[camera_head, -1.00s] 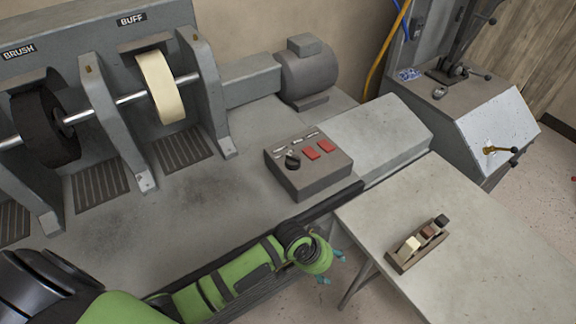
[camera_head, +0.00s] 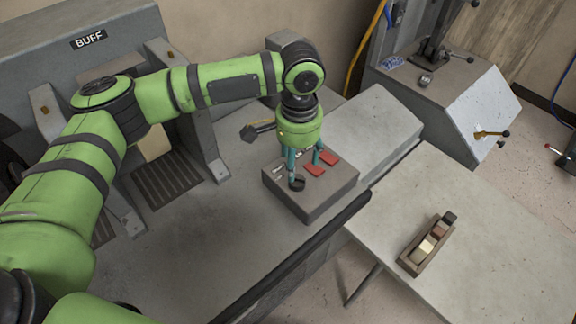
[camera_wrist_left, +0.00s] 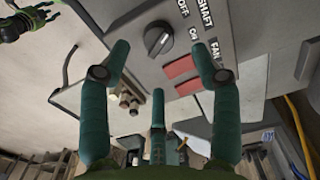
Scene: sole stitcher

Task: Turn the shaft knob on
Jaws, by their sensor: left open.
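The shaft knob (camera_head: 297,184) is a black round knob on the grey control box (camera_head: 313,205). In the left wrist view the knob (camera_wrist_left: 158,38) shows clearly near the SHAFT, OFF and ON labels; I cannot tell which label it points to. My left gripper (camera_head: 305,167) points down over the box, its teal fingers spread and empty, one close by the knob. In the left wrist view its fingers (camera_wrist_left: 160,48) are apart, with the knob between the two outer ones in the picture; contact cannot be told. A green and black part that looks like my right gripper (camera_wrist_left: 38,20) shows at the top left.
Two red buttons (camera_head: 322,164) sit beside the knob. The buffing machine (camera_head: 88,40) stands behind my left arm. A side table (camera_head: 480,260) at the right carries a small wooden holder (camera_head: 428,246) with blocks. Another grey machine (camera_head: 480,115) stands at the back right.

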